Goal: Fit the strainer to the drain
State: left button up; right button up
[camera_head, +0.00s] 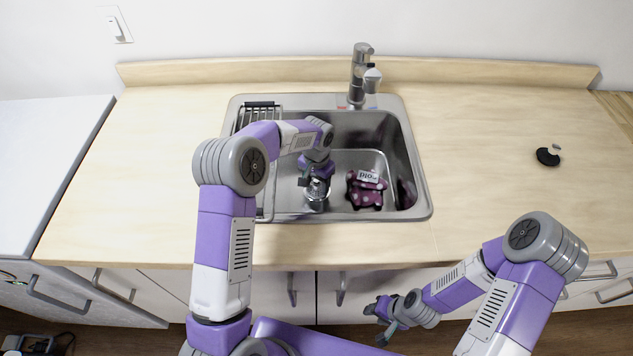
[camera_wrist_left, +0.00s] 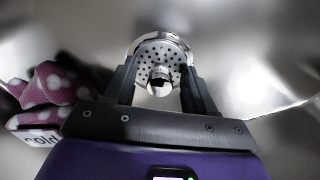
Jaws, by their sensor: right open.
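The strainer (camera_wrist_left: 160,57) is a round shiny metal piece with a perforated face and a small central knob turned toward the left wrist camera. My left gripper (camera_head: 314,190) is low inside the sink (camera_head: 419,205), and its two fingers (camera_wrist_left: 158,80) lie against opposite sides of the strainer. In the head view the strainer shows as a silver piece below the gripper (camera_head: 317,203). The drain opening is hidden behind the strainer and gripper, so I cannot tell whether the strainer sits in it. My right gripper (camera_head: 381,319) is open and empty in front of the cabinets.
A dotted maroon cloth item (camera_head: 366,191) with a "cold" label lies in the sink right of my left gripper. A wire rack (camera_head: 258,108) stands at the sink's left. The faucet (camera_head: 359,75) is behind. A black stopper-like object (camera_head: 547,157) lies on the right counter.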

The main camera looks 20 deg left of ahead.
aim_at(317, 182)
pick_arm(q)
notch_tip(317, 182, up, 8)
jog(key=shift+f+p, duration=0.2)
jog(key=shift+p, duration=0.8)
